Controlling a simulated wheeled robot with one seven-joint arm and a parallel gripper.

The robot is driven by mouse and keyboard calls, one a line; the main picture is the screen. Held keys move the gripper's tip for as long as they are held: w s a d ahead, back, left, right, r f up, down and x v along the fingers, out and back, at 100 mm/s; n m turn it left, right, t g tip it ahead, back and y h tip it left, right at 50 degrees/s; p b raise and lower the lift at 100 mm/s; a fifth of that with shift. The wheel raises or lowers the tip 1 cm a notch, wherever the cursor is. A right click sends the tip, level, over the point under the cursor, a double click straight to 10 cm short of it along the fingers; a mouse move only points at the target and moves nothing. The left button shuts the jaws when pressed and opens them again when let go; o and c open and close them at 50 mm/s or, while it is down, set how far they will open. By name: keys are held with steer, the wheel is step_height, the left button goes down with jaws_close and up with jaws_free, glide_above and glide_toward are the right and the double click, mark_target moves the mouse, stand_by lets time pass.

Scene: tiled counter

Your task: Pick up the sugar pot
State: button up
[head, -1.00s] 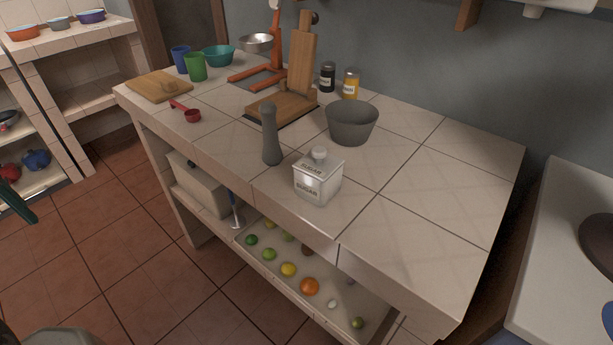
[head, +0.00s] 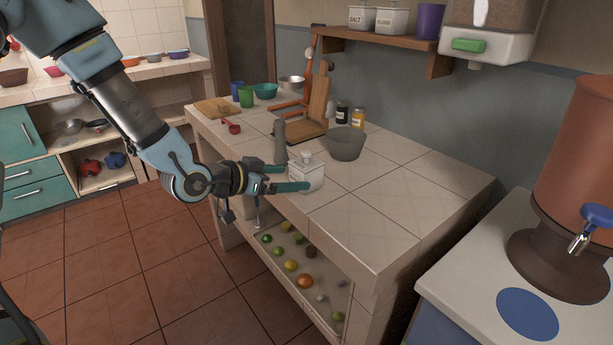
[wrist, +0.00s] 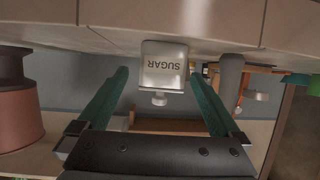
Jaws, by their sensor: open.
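The white sugar pot (head: 312,171), with a round knob on its lid, stands upright near the front edge of the tiled counter. In the wrist view the sugar pot (wrist: 164,68) appears upside down, with its SUGAR label facing me. My gripper (head: 295,177) reaches in level from the left, open and empty. In the wrist view its green fingers (wrist: 160,76) frame the pot left and right. In the head view the nearer finger covers part of the pot's lower front. I cannot see contact.
A grey pepper mill (head: 281,141) stands just left of the pot, and a grey bowl (head: 346,145) behind it to the right. A wooden stand (head: 304,129) and jars (head: 357,118) are farther back. The counter's right part (head: 400,190) is clear. White canisters (head: 391,20) stand on the wall shelf.

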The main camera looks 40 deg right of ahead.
steer(key=shift+w+f+p+x, duration=0.1)
steer(key=shift+p+x, duration=0.5)
steer(key=shift+x, duration=1.15)
steer(key=shift+w+f+p+x, duration=0.15)
steer(key=shift+p+x, duration=0.45)
steer(key=shift+x, duration=1.2)
steer(key=shift+a, duration=0.1)
steer(key=c, duration=1.5)
steer(key=shift+r, duration=0.1)
steer(key=shift+c, duration=0.2)
steer(key=shift+r, duration=0.1)
